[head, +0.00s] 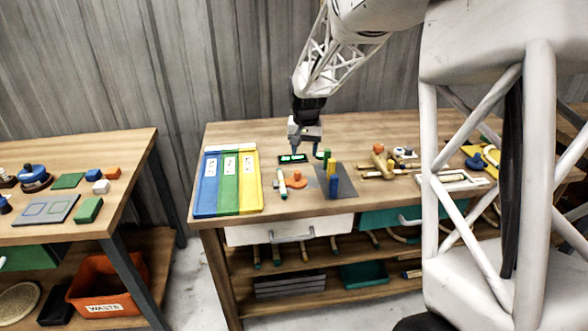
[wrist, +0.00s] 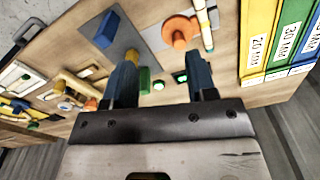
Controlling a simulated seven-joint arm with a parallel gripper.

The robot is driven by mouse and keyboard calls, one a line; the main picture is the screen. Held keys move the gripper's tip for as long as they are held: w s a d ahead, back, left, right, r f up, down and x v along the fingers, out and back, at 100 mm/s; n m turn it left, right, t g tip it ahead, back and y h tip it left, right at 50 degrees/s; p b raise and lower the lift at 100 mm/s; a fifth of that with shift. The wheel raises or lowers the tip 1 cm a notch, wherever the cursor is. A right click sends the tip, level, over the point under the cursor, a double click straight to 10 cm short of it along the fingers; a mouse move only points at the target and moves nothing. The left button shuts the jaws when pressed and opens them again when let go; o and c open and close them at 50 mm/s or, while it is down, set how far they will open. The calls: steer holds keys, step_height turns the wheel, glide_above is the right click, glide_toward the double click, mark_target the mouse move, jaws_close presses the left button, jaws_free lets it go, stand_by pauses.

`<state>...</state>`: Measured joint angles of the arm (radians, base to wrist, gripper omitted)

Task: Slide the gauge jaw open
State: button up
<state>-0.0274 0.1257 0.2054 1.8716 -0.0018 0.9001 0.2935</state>
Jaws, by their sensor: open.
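The gauge (head: 292,158) is a dark block with a lit green display, lying on the bench just behind the grey mat. Its lit display also shows in the wrist view (wrist: 181,77), partly hidden by a finger. A small green block (head: 327,154) stands to its right; in the wrist view it (wrist: 145,80) lies between my fingers. I cannot tell whether this block is the gauge jaw. My gripper (head: 306,151) is open and empty, pointing down beside the gauge. In the wrist view my two fingers (wrist: 165,64) are spread apart. Contact with the gauge cannot be made out.
A blue, green and yellow sorting board (head: 229,208) lies at the left. An orange disc (head: 296,181) and a pale stick (head: 282,186) lie in front of the gauge. Blue and yellow blocks (head: 333,187) stand on the grey mat (head: 351,184). Wooden fixtures (head: 380,168) crowd the right.

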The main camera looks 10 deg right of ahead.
glide_above(298, 171)
steer(key=shift+m, duration=0.3)
step_height(298, 171, down, 7)
steer(key=shift+a+r, duration=0.1)
steer(key=shift+f, duration=3.95)
jaws_close()
